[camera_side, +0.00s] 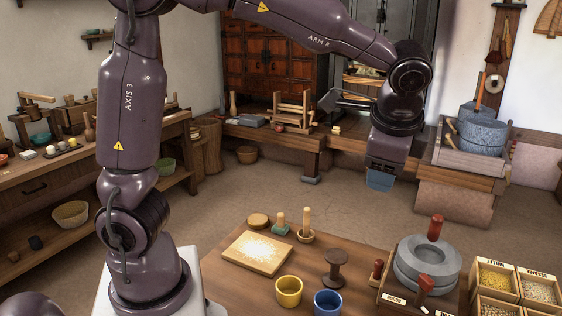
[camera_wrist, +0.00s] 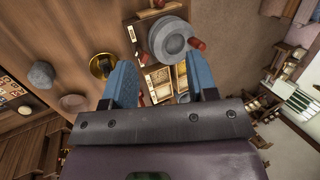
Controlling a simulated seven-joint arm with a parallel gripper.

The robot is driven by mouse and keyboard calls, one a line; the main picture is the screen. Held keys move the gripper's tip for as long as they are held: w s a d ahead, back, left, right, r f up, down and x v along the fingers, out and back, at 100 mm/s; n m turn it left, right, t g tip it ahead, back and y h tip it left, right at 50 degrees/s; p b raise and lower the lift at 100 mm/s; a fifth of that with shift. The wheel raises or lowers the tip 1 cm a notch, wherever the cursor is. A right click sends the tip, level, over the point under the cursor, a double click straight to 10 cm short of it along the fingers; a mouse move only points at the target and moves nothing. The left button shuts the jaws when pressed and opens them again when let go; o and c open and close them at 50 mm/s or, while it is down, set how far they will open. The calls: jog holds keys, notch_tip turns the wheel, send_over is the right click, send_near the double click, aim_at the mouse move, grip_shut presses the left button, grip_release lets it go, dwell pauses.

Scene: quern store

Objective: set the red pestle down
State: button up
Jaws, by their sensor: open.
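My gripper (camera_side: 380,181) hangs above the back edge of the front table, behind the grey stone quern (camera_side: 427,260). In the wrist view its two blue fingers stand wide apart with nothing gripped between them (camera_wrist: 162,76). A short red-topped piece (camera_side: 377,269) stands at the quern's left, and another red piece (camera_side: 426,284) is at its front. A thick red upright (camera_side: 435,228) stands on the quern top. I cannot tell which of these is the red pestle. The quern also shows in the wrist view (camera_wrist: 168,38), with a red piece (camera_wrist: 198,43) at its right edge.
The front table (camera_side: 235,292) holds a pale board (camera_side: 257,252), yellow cup (camera_side: 289,291), blue cup (camera_side: 328,303), dark spool (camera_side: 335,268) and small wooden pestles. Labelled grain boxes (camera_side: 505,288) stand at the right. Bare wood lies between the board and spool.

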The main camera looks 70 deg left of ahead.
jog(key=s+a+n+t+h, duration=0.1)
jog(key=s+n, duration=0.3)
jog(key=s, duration=0.4)
jog(key=s+a+r+n+t+h, duration=0.1)
jog(key=s+a+n+t+h, duration=0.1)
jog(key=s, duration=0.7)
jog(key=n+h, duration=0.1)
jog(key=n, duration=0.1)
jog(key=shift+s+r+n, duration=0.15)
jog(key=shift+s+n, duration=0.15)
